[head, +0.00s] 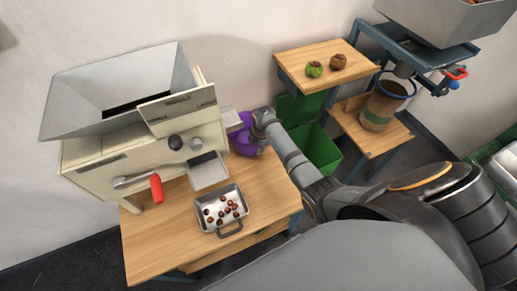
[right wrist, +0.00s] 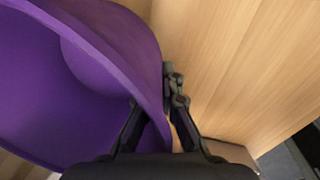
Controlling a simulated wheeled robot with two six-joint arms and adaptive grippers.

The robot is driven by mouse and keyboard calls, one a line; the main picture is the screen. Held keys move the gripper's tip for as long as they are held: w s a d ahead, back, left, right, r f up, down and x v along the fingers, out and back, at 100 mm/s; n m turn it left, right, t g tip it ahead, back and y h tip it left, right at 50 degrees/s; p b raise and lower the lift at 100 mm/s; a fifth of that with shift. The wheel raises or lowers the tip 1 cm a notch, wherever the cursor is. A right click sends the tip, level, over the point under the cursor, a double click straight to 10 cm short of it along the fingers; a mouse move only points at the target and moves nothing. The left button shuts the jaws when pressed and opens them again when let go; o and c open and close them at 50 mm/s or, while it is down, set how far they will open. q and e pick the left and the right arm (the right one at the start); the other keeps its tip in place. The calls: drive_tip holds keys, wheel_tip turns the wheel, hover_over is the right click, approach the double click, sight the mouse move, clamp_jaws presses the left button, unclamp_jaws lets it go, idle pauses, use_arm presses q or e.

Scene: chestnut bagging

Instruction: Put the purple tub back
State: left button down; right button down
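The purple tub (head: 243,138) stands at the right side of the cream machine, by its small side chute, at the back right of the wooden table. It looks upright, and my gripper and the chute partly hide it. My right gripper (head: 262,117) is at the tub's right edge. In the right wrist view the tub (right wrist: 85,75) fills the left side, and its wall runs between the fingers of my right gripper (right wrist: 158,112). The gripper looks shut on this wall, one finger on each side; one fingertip is hidden by the wall. My left gripper is not in view.
The cream machine (head: 90,165) with a grey hopper (head: 75,100) and red-handled lever stands on the table (head: 150,245). A metal tray (head: 236,192) holds several chestnuts. A green bin (head: 322,150) and a wooden stand (head: 300,55) with two small round items are to the right.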

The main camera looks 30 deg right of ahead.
drive_tip(key=shift+w+f, duration=0.1)
drive_tip(key=shift+f, duration=0.25)
drive_tip(key=shift+f, duration=0.15)
drive_tip(key=c, duration=1.5)
unclamp_jaws()
drive_tip(key=r, duration=0.4)
drive_tip(key=s+r, duration=0.1)
drive_tip(key=r, duration=0.7)
drive_tip(key=shift+s+d+r, duration=0.15)
drive_tip(key=shift+s+d, duration=0.05)
drive_tip(key=shift+s, duration=0.1)
